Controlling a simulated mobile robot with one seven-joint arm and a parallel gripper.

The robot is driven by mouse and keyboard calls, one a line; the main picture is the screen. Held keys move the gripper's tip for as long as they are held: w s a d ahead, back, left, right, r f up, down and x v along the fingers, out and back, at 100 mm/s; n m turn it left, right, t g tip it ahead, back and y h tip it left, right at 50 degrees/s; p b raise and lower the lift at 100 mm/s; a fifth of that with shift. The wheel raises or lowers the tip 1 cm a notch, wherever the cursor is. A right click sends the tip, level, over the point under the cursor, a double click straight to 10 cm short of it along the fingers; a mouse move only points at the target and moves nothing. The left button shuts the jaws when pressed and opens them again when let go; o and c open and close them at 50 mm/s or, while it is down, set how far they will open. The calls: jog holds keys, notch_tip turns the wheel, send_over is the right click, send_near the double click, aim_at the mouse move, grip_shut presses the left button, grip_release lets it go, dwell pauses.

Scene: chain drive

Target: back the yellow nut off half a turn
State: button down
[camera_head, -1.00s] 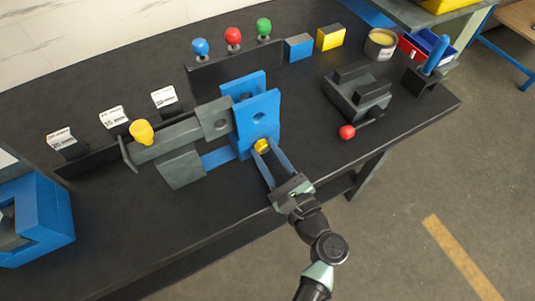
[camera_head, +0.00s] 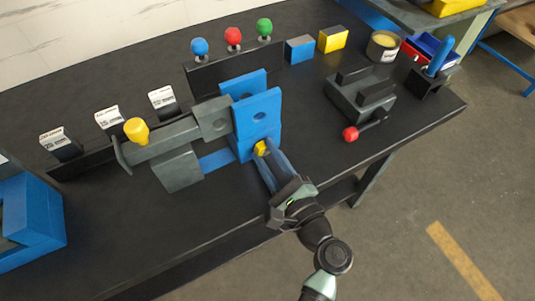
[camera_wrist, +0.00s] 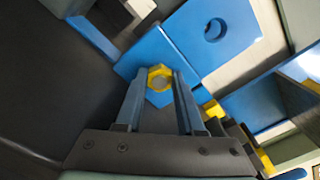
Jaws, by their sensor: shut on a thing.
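The yellow nut (camera_head: 261,148) sits low on the near face of the blue upright block (camera_head: 258,118). It shows as a yellow hexagonal ring around a grey centre in the wrist view (camera_wrist: 160,78). My gripper (camera_head: 266,157) reaches it from the front right, with its two long blue-grey fingers shut on the nut, one on each side. In the wrist view the fingertips (camera_wrist: 160,76) flank the nut. The hole in the blue block (camera_wrist: 215,30) is beyond it. The far side of the nut is hidden.
A grey slide with a yellow knob (camera_head: 136,131) extends left of the blue block. A dark grey fixture with a red ball handle (camera_head: 350,134) stands to the right. Blue, red and green knobs (camera_head: 233,37) stand behind. The black bench's front strip (camera_head: 190,230) is clear.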

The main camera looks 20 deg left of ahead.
jog(key=c, duration=0.5)
grip_release()
jog(key=v, duration=1.3)
jog(key=shift+w+a+r, duration=0.1)
